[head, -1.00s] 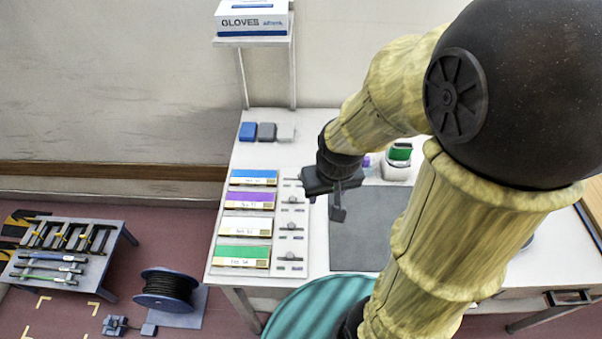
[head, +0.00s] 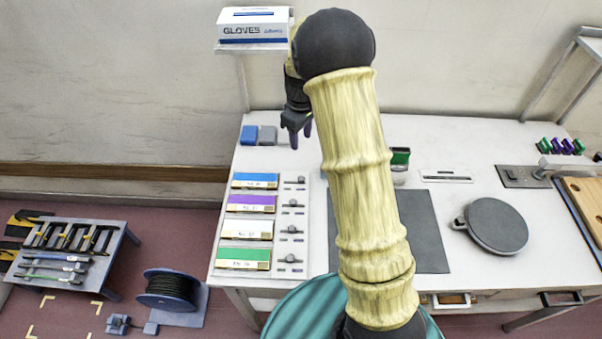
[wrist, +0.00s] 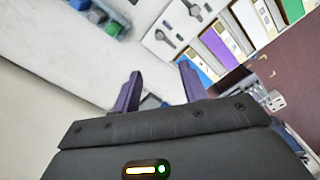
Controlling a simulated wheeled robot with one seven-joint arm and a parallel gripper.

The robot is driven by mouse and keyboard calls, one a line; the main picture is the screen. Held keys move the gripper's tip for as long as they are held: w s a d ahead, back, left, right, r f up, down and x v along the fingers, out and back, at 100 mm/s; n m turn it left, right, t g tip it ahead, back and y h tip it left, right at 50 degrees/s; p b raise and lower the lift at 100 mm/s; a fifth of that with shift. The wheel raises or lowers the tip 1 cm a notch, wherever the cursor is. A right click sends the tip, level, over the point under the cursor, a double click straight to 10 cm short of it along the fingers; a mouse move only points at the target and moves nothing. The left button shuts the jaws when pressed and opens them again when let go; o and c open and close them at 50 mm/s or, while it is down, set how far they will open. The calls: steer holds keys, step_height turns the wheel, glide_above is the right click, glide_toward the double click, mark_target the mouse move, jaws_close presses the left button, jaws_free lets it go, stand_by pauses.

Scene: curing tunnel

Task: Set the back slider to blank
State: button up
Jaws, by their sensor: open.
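The slider panel (head: 283,262) lies on the left of the white table, with blue, purple, white and green labels from back to front. The back slider (head: 299,180) is a small dark knob on a short track beside the blue label (head: 255,180). Its exact setting is too small to read. My gripper (head: 300,138) is open and empty, fingers downward, beyond the back end of the panel. In the wrist view its two purple fingers (wrist: 160,72) stand apart with nothing gripped. Dark slider knobs (wrist: 162,36) show beyond them; I cannot tell which row each is.
A glove box (head: 253,25) stands on a raised shelf behind. A dark mat (head: 415,235), a round grey disc (head: 496,226) and a green-topped container (head: 400,158) lie to the right.

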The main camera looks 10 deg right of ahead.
mark_target(301, 178)
step_height(301, 178, down, 17)
steer(key=p, duration=0.4)
steer(key=shift+f, duration=0.2)
stand_by(0.4)
steer(key=shift+c, duration=0.4)
jaws_close()
